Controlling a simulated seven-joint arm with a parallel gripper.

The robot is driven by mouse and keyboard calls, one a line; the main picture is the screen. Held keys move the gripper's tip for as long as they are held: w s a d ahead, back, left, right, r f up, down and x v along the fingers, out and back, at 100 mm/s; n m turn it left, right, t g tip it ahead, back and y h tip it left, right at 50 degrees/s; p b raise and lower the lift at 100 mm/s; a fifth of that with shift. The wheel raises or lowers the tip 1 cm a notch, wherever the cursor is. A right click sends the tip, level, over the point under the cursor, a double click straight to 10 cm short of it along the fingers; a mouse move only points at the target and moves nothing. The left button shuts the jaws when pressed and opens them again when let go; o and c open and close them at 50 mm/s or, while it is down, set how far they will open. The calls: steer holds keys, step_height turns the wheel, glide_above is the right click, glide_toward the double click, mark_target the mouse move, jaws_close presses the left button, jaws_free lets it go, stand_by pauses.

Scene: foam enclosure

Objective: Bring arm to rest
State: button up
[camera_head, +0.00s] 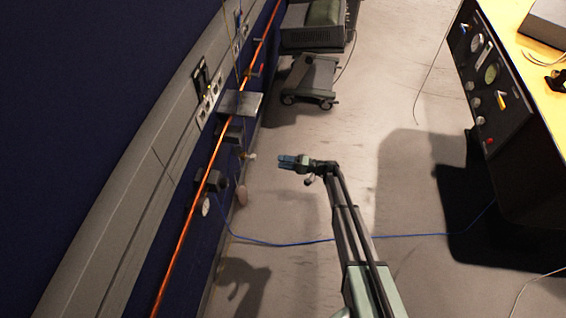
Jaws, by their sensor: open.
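My gripper (284,161) is at the end of my arm, which reaches up from the bottom edge of the head view to about the middle. Its bluish fingers point left toward the wall, over open floor. It looks open, and I see nothing between the fingers. It appears apart from the wall fittings. The floor (390,100) below it is light grey.
At left, a dark blue wall carries a grey rail (150,150), an orange pipe (190,225), a small shelf (240,104) and gauges. A wheeled cart (312,75) stands behind. At right is a bench with a black instrument panel (500,85). A blue cable (290,244) crosses the floor.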

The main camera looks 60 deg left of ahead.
steer(key=shift+m, duration=0.3)
steer(key=s+d+f+m+t+h, duration=0.1)
steer(key=s+d+f+t+h, duration=0.2)
steer(key=d, duration=0.6)
steer(key=s+d+f+t+h, duration=0.1)
steer(key=d+f+h, duration=0.25)
steer(key=d, duration=0.45)
steer(key=s+d+f+m+t+h, duration=0.1)
steer(key=s+d+f+t+h, duration=0.2)
steer(key=d, duration=0.6)
steer(key=w+d+r+m+t+h, duration=0.1)
steer(key=d+h, duration=0.2)
steer(key=d, duration=1.3)
steer(key=d+r+h, duration=0.2)
steer(key=d, duration=1.5)
steer(key=s+d+r+m+g+y, duration=0.1)
steer(key=s+d+m, duration=0.2)
steer(key=d, duration=0.7)
steer(key=s+d+r+m+g, duration=0.1)
steer(key=s+d+m, duration=0.2)
steer(key=d, duration=0.8)
steer(key=s, duration=0.2)
steer(key=shift+s+d+r+m+y, duration=0.15)
steer(key=shift+s+r+m+y, duration=0.2)
steer(key=shift+s+r+m, duration=0.05)
